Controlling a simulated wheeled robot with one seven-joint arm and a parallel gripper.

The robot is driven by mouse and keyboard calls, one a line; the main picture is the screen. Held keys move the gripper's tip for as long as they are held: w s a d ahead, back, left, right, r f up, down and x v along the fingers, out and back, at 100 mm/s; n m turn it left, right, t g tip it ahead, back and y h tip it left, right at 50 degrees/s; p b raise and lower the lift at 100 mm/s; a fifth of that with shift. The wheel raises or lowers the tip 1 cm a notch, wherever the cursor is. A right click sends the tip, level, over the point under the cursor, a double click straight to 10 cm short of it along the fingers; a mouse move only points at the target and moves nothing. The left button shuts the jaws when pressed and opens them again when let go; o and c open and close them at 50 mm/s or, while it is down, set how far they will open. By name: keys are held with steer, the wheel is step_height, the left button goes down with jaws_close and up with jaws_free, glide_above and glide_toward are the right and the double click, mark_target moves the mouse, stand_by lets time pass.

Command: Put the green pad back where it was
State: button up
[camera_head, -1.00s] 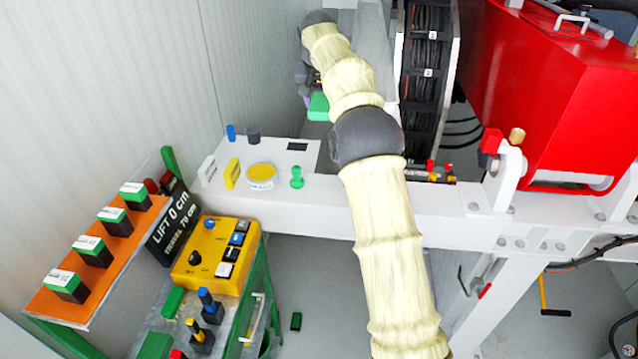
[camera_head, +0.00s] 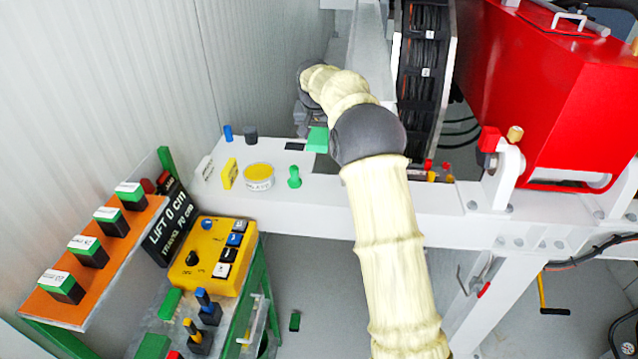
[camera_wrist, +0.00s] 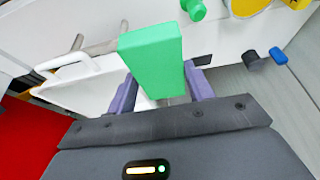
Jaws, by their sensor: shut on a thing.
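The green pad (camera_head: 317,139) is a flat rectangular block held at the end of my arm, over the back right part of the white shelf. It shows large in the wrist view (camera_wrist: 152,52), between the two purple fingers of my gripper (camera_wrist: 162,88), which is shut on it. A small dark rectangle (camera_head: 295,147) on the shelf top lies just left of the pad in the head view. I cannot tell whether the pad touches the shelf. In the head view my arm hides most of my gripper.
On the white shelf (camera_head: 215,184) stand a yellow round tin (camera_head: 258,176), a green knobbed piece (camera_head: 294,177), a yellow block (camera_head: 229,173), a blue cylinder (camera_head: 228,133) and a dark cylinder (camera_head: 251,135). A black cable rack (camera_head: 424,80) and red housing (camera_head: 540,90) stand to the right.

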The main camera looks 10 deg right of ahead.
steer(key=p, duration=0.3)
glide_above(319, 188)
steer(key=s, duration=0.1)
step_height(319, 188, down, 13)
steer(key=shift+s+a+f, duration=0.1)
steer(key=shift+a+f, duration=0.05)
steer(key=shift+f, duration=0.05)
steer(key=shift+a+f, duration=0.15)
steer(key=shift+f, duration=0.05)
steer(key=shift+s+r, duration=0.1)
steer(key=shift+s, duration=0.1)
steer(key=shift+d+f, duration=0.2)
steer(key=shift+f, duration=0.2)
step_height(319, 188, down, 2)
steer(key=shift+f+p, duration=0.15)
steer(key=shift+p, duration=0.45)
steer(key=shift+f, duration=0.55)
steer(key=shift+f, duration=0.1)
steer(key=o, duration=0.9)
steer(key=shift+a, duration=0.1)
steer(key=shift+o, duration=0.2)
